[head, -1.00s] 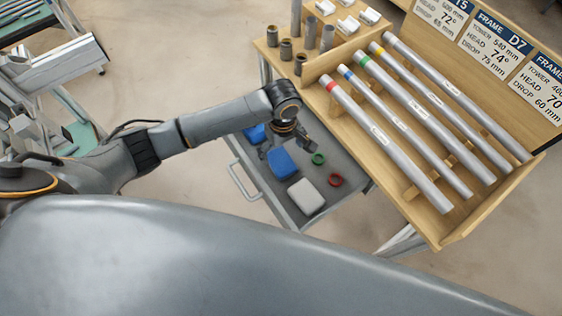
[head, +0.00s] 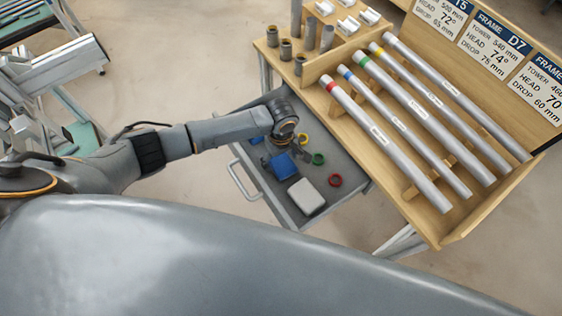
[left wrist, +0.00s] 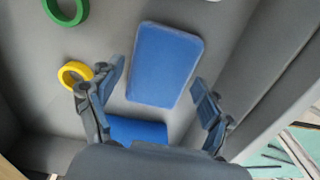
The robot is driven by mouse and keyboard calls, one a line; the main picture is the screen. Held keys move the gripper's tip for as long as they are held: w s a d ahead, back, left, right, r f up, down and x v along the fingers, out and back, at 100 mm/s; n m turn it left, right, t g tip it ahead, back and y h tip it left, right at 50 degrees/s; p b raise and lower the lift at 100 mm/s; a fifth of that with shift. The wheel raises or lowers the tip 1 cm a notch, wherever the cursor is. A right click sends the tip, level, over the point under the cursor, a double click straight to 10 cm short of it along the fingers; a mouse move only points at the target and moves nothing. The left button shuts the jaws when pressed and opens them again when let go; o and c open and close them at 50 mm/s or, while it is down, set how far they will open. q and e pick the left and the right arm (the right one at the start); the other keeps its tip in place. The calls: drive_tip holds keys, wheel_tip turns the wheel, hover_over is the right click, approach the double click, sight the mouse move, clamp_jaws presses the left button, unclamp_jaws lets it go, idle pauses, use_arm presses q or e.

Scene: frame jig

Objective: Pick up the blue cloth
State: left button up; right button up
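A blue rectangular piece (head: 284,168) with rounded corners lies flat in the open grey drawer. It shows in the left wrist view (left wrist: 165,65) ahead of the fingers. A second blue piece (left wrist: 138,130) lies closer to the wrist, partly hidden by the gripper; it shows in the head view (head: 257,139). I cannot tell for certain which one is the cloth. My left gripper (head: 286,154) is over the drawer, pointing down; in the left wrist view its fingers (left wrist: 158,78) are spread wide with nothing held between them. My right gripper is not in view.
The drawer (head: 251,172) also holds a white block (head: 306,196) and green (head: 318,159), red (head: 335,180) and yellow (left wrist: 75,73) rings. Its walls stand close around the gripper. A wooden rack (head: 447,236) with several metal tubes stands to the right.

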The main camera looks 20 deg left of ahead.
sight(281, 161)
use_arm(q)
drive_tip(key=c, duration=0.6)
drive_tip(key=shift+r, duration=0.1)
drive_tip(key=shift+r, duration=0.25)
wheel_tip(281, 161, up, 2)
drive_tip(key=shift+r, duration=0.2)
drive_tip(key=s+d+r, duration=0.1)
drive_tip(key=s+r, duration=0.2)
drive_tip(key=s, duration=0.1)
drive_tip(key=s+d+r, duration=0.1)
drive_tip(key=s+r, duration=0.2)
drive_tip(key=s, duration=0.2)
drive_tip(key=s+d+r, duration=0.1)
drive_tip(key=s+r, duration=0.3)
drive_tip(key=shift+s, duration=0.35)
